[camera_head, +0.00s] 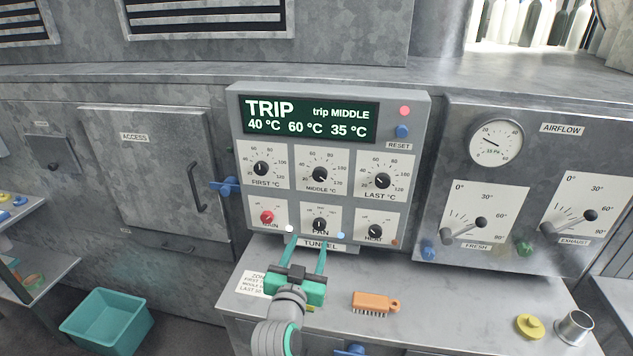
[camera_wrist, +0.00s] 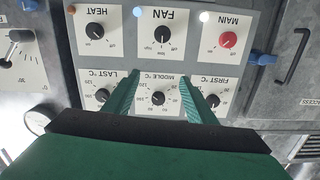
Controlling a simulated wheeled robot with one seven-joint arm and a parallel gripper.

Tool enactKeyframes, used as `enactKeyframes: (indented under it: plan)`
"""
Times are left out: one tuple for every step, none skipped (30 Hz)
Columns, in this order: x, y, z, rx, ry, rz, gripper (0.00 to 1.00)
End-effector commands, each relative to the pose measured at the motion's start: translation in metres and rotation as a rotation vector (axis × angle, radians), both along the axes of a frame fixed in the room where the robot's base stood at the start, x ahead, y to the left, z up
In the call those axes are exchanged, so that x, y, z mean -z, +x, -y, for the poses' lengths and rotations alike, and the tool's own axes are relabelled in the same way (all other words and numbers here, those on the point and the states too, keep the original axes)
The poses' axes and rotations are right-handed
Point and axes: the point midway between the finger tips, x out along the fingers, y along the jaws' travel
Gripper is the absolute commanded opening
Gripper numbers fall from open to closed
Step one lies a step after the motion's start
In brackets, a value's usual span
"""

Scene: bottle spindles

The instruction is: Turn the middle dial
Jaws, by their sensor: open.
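The middle dial (camera_head: 320,174) is a black knob on a white scale plate marked MIDDLE °C, between the FIRST (camera_head: 261,168) and LAST (camera_head: 382,181) dials on a grey control panel. My gripper (camera_head: 306,248) is open and empty, in front of the panel's lower edge, below the FAN knob (camera_head: 320,224). In the upside-down wrist view, the middle dial (camera_wrist: 158,98) shows between my two green fingers, and their tips end near the FAN plate. I see no contact with a knob. The display (camera_head: 308,119) reads TRIP, trip MIDDLE, 40 °C, 60 °C, 35 °C.
A red MAIN knob (camera_head: 267,217) and a HEAT knob (camera_head: 375,231) flank FAN. A blue RESET button (camera_head: 402,131) is at upper right. An orange brush (camera_head: 375,303) lies on the bench. An airflow panel (camera_head: 478,168) stands at right. A teal bin (camera_head: 106,321) is at lower left.

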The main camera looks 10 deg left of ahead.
Motion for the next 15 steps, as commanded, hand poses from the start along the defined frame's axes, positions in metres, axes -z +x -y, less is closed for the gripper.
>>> enactKeyframes:
  plan:
    - [-0.023,0.009,-0.004,0.009,0.004,0.018,0.51]
    - [-0.033,0.014,-0.005,0.017,0.008,0.024,0.51]
    - [-0.046,0.019,-0.006,0.026,0.010,0.030,0.51]
    - [-0.055,0.023,-0.008,0.032,0.013,0.035,0.51]
    - [-0.063,0.025,-0.008,0.039,0.017,0.039,0.51]
    - [-0.074,0.029,-0.009,0.047,0.021,0.045,0.51]
    - [-0.082,0.031,-0.010,0.053,0.024,0.049,0.51]
    - [-0.088,0.033,-0.011,0.057,0.026,0.052,0.51]
    - [-0.095,0.034,-0.012,0.062,0.028,0.054,0.51]
    - [-0.099,0.036,-0.013,0.065,0.030,0.057,0.51]
    - [-0.103,0.036,-0.013,0.068,0.031,0.060,0.51]
    - [-0.106,0.037,-0.013,0.071,0.033,0.059,0.51]
    - [-0.108,0.038,-0.014,0.074,0.035,0.060,0.51]
    - [-0.110,0.039,-0.014,0.074,0.035,0.061,0.51]
    - [-0.111,0.040,-0.014,0.075,0.036,0.062,0.51]
